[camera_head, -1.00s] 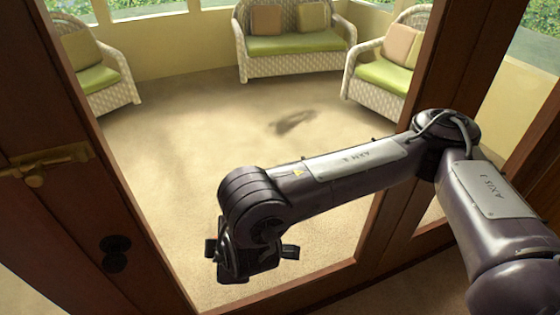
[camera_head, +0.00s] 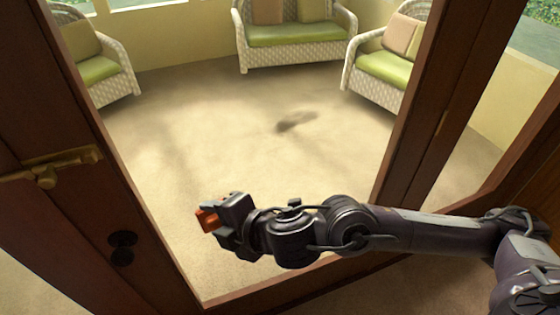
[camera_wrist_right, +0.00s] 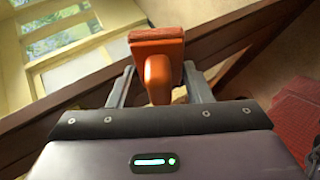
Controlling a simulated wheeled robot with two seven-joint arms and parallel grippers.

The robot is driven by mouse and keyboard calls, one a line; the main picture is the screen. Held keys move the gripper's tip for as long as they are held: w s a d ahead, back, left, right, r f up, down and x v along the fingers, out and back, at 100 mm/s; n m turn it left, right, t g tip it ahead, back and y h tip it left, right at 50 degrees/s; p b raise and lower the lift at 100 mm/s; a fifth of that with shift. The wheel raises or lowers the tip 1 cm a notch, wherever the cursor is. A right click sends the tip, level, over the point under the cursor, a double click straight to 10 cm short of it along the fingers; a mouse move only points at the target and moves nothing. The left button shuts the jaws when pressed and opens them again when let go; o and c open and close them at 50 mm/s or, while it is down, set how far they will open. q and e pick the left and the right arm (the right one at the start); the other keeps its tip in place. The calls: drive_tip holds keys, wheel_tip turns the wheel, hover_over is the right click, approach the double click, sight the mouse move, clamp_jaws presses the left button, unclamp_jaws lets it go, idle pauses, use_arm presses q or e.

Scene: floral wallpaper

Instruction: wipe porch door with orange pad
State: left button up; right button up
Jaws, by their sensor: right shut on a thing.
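The porch door has a brown wooden frame (camera_head: 85,215) around a large clear pane (camera_head: 270,165). My right gripper (camera_head: 216,220) is in front of the lower part of the pane in the head view. It is shut on the orange pad (camera_head: 207,219), which pokes out to the left past the fingers. In the right wrist view the pad (camera_wrist_right: 156,34) has a flat block head and a rounded handle between the two fingers (camera_wrist_right: 160,88). I cannot tell whether the pad touches the glass. My left gripper is not in view.
A brass latch (camera_head: 50,168) and a dark round knob (camera_head: 121,247) sit on the door's left stile. Through the glass are wicker seats with green cushions (camera_head: 295,33) and a dark smudge (camera_head: 296,121). A red patterned thing (camera_wrist_right: 301,122) lies at right in the wrist view.

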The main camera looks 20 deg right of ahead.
drive_tip(key=w+d+r+n+t+y+p, duration=0.2)
drive_tip(key=d+r, duration=0.2)
drive_tip(key=d, duration=0.1)
drive_tip(key=m+t+h+p, duration=0.2)
drive_tip(key=t+p, duration=0.1)
drive_tip(key=t, duration=0.1)
approach(254, 134)
drive_tip(key=s+a, duration=0.2)
drive_tip(key=shift+w+a+f+b, duration=0.1)
drive_tip(key=shift+w+a+b, duration=0.05)
drive_tip(key=shift+w, duration=1.25)
drive_tip(key=shift+w+a+f+b, duration=0.1)
drive_tip(key=shift+w+a+b, duration=0.05)
drive_tip(key=shift+w, duration=1.2)
drive_tip(key=shift+w, duration=0.95)
